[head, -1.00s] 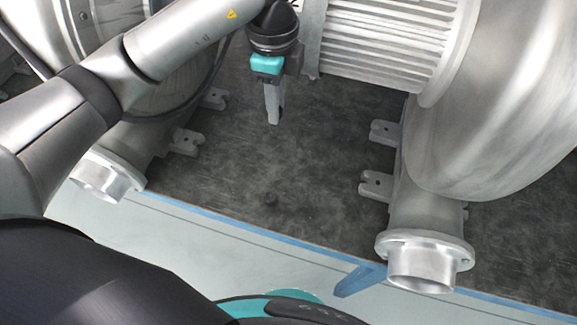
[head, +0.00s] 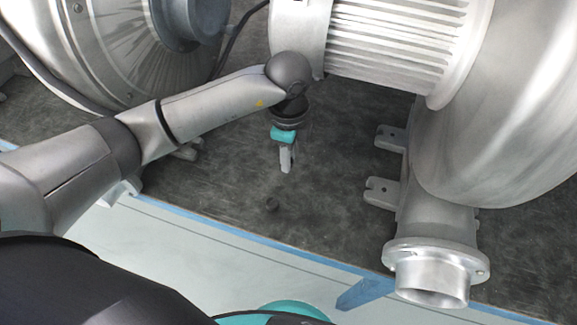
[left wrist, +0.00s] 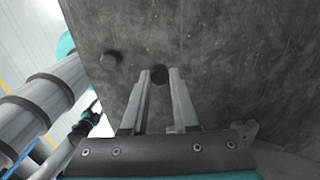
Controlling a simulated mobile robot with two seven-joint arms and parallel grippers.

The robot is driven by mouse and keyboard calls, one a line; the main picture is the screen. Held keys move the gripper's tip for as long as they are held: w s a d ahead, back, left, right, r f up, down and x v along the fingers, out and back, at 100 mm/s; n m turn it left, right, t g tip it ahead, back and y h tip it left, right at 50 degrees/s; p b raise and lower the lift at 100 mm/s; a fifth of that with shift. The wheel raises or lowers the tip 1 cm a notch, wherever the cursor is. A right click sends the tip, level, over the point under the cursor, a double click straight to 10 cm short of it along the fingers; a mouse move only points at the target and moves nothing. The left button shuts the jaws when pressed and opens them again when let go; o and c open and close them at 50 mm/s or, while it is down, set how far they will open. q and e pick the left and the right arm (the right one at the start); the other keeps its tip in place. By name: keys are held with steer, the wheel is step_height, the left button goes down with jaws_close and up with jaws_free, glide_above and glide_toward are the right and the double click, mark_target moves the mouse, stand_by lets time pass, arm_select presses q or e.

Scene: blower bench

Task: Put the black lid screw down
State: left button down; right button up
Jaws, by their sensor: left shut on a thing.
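My left gripper (head: 286,160) is over the dark, worn bench mat (head: 330,225), in front of the ribbed motor. In the left wrist view its two fingers (left wrist: 160,74) are shut on the black lid screw (left wrist: 158,76), a small dark round thing between the tips. In the head view I cannot make out the screw in the fingers. The tips look to be above the mat, but the height is hard to judge.
A ribbed motor (head: 395,45) and a blower casing with a flanged outlet (head: 436,268) stand right. Another blower (head: 120,50) stands left. The middle mat is clear.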

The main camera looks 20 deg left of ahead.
arm_select(q)
steer(key=shift+f+b, duration=0.45)
steer(key=shift+f, duration=1.55)
steer(key=shift+f, duration=0.35)
steer(key=c, duration=0.7)
jaws_free()
steer(key=shift+r, duration=0.15)
steer(key=shift+r, duration=0.3)
step_height(320, 180, up, 12)
steer(key=p, duration=0.2)
steer(key=shift+p, duration=0.35)
